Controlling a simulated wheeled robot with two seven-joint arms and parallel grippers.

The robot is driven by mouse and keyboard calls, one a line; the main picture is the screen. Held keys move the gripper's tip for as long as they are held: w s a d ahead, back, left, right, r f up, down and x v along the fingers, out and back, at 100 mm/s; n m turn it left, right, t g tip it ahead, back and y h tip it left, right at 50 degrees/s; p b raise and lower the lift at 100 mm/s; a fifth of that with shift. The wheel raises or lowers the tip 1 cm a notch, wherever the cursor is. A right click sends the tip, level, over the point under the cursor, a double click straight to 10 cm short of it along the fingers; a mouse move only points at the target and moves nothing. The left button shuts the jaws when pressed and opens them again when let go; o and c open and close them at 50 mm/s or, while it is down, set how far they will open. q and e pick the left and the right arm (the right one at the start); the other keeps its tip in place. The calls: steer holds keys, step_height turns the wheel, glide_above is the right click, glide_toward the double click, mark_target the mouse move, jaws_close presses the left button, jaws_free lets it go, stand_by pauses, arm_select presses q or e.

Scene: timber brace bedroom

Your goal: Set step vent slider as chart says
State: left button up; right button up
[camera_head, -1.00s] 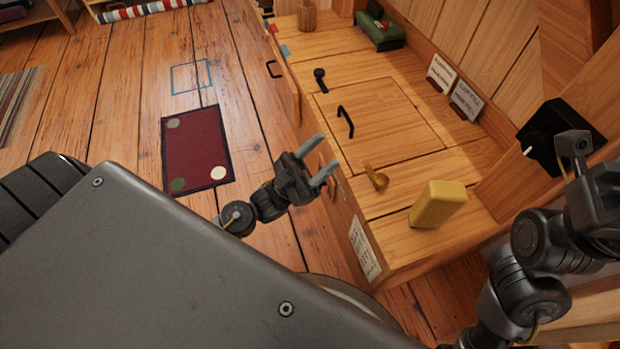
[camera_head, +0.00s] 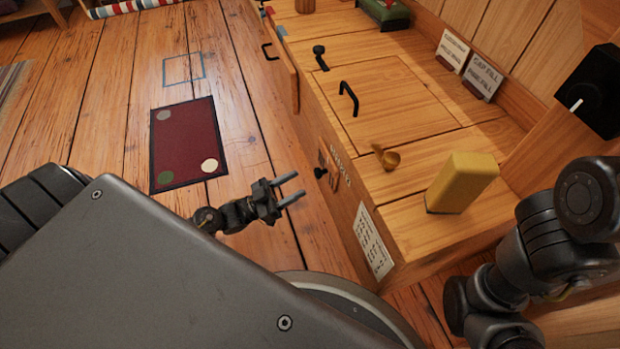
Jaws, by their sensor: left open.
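A small black knob (camera_head: 320,172), which looks like the vent slider, sticks out from the front face of the wooden step bench (camera_head: 338,200). Light marks run along the face near it, too small to read surely. A white chart card (camera_head: 372,242) with lines of print is fixed lower on the same face, towards the near corner; its text is not legible. My left gripper (camera_head: 290,190) is open and empty, left of the knob and apart from it, fingers pointing right. My right arm is at the right edge; its jaws do not show.
On the bench top stand a yellow block (camera_head: 462,183), a brass scoop-like piece (camera_head: 386,157), black handles (camera_head: 348,98) and two signs (camera_head: 482,77). A black box with a white pointer (camera_head: 592,92) is at the upper right. A dark red mat (camera_head: 187,143) lies on open floor.

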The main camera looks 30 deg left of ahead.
arm_select(q)
steer(key=shift+b+x, duration=0.7)
steer(key=shift+x, duration=2.05)
jaws_close()
